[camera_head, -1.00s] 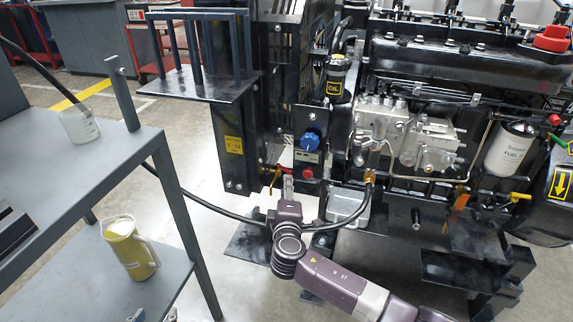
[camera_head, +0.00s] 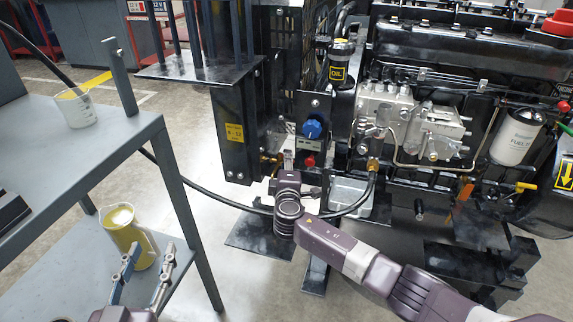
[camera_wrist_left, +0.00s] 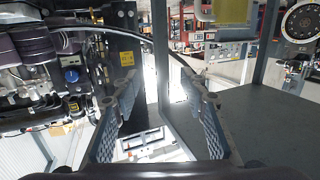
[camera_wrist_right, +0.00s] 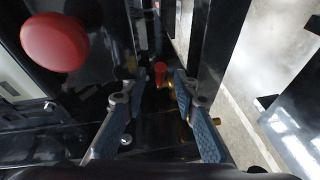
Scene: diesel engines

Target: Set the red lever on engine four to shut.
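The red lever (camera_wrist_right: 161,72) shows in the right wrist view as a small red end beside a brass valve (camera_wrist_right: 181,98), low on the black engine frame. My right gripper (camera_wrist_right: 160,82) is open, with the lever's red end in the gap between its fingertips; I cannot tell whether they touch it. In the head view my right gripper (camera_head: 288,160) is at the brass fitting (camera_head: 269,158) and hides most of the lever. My left gripper (camera_head: 145,272) is open and empty beside the grey shelf; its spread fingers fill the left wrist view (camera_wrist_left: 160,95).
A red button (camera_head: 309,161), large in the right wrist view (camera_wrist_right: 55,42), and a blue knob (camera_head: 312,129) sit close to my right gripper. A black hose (camera_head: 222,208) passes below. A yellow-filled jug (camera_head: 128,238) stands near my left gripper; a beaker (camera_head: 76,108) is above.

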